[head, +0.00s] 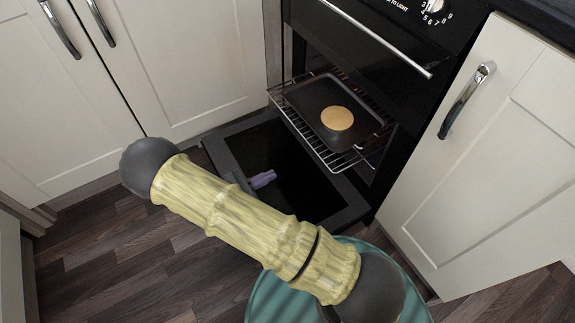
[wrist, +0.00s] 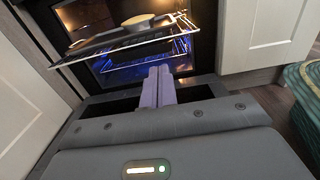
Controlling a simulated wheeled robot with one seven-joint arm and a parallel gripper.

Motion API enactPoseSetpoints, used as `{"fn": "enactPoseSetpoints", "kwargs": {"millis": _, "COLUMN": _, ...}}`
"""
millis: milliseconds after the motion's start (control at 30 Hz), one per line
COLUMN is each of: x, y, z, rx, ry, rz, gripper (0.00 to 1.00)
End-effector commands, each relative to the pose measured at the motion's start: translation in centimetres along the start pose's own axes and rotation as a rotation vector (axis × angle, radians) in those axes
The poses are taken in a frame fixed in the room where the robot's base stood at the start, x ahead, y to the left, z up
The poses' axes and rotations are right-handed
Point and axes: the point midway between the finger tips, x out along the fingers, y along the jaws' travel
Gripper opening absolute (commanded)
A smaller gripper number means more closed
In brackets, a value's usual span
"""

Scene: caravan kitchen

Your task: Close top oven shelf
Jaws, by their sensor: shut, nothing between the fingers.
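The oven's wire shelf (head: 308,136) sticks out of the open cavity over the lowered door. A dark baking tray (head: 318,100) lies on it with a round golden-brown item (head: 337,118) on top. In the wrist view, the shelf (wrist: 183,44) and tray (wrist: 112,40) are ahead, beyond the fingertips, at the upper left. My gripper (head: 264,179) has purple fingers and is shut and empty. It is over the open door, in front of the shelf and apart from it in the head view. The fingers also show in the wrist view (wrist: 159,78). My arm hides part of the door.
The oven door (head: 341,208) is folded down in front of the cavity. An upper door with a long silver handle (head: 385,45) is shut above. Cream cupboards stand to the left (head: 190,60) and right (head: 480,170). Wood floor (head: 95,255) is clear at the lower left.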

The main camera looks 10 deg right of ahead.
Motion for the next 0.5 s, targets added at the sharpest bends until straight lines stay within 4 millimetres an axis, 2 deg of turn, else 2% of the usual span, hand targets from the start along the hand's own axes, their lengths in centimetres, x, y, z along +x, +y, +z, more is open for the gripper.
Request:
{"fn": "enactPoseSetpoints", "kwargs": {"millis": 167, "x": 2.2, "y": -0.1, "z": -0.4, "rx": 0.000, "ry": 0.000, "rz": -0.004, "gripper": 0.00}}
{"fn": "enactPoseSetpoints", "kwargs": {"millis": 500, "x": 8.2, "y": -0.1, "z": -0.5, "rx": 0.001, "ry": 0.002, "rz": -0.005, "gripper": 0.00}}
